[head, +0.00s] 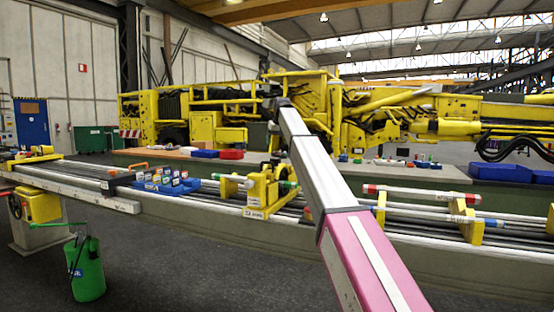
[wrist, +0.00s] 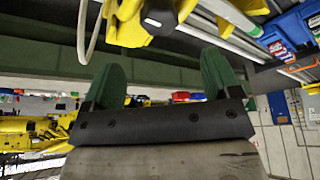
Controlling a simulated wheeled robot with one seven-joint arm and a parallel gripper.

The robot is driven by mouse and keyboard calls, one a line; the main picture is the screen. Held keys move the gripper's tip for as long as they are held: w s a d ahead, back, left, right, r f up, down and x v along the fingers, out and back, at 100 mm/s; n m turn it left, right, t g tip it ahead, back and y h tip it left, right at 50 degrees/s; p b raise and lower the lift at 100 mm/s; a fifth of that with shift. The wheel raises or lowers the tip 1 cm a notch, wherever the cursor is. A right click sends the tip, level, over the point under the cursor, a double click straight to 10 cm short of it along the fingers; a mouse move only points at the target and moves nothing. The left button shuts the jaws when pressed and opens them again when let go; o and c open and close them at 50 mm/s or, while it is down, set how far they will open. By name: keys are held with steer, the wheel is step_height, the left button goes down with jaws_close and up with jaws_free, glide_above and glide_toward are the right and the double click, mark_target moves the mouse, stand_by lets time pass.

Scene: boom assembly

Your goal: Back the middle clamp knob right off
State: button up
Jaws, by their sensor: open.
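In the wrist view, my gripper (wrist: 162,75) has its two green fingers spread wide with nothing between them. A yellow clamp (wrist: 128,22) hangs into the top of that view, with a dark round knob-like part (wrist: 160,14) on it. This part lies beyond the fingertips, roughly in line with the gap and apart from them. My gripper cannot be made out there. I cannot tell for certain which clamp is the middle one.
Blue bins (head: 168,182) sit on the rails to the left. A green canister (head: 86,270) stands at front left.

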mark_target(275, 162)
steer(key=x, duration=0.9)
steer(key=shift+f, duration=0.35)
steer(key=c, duration=0.9)
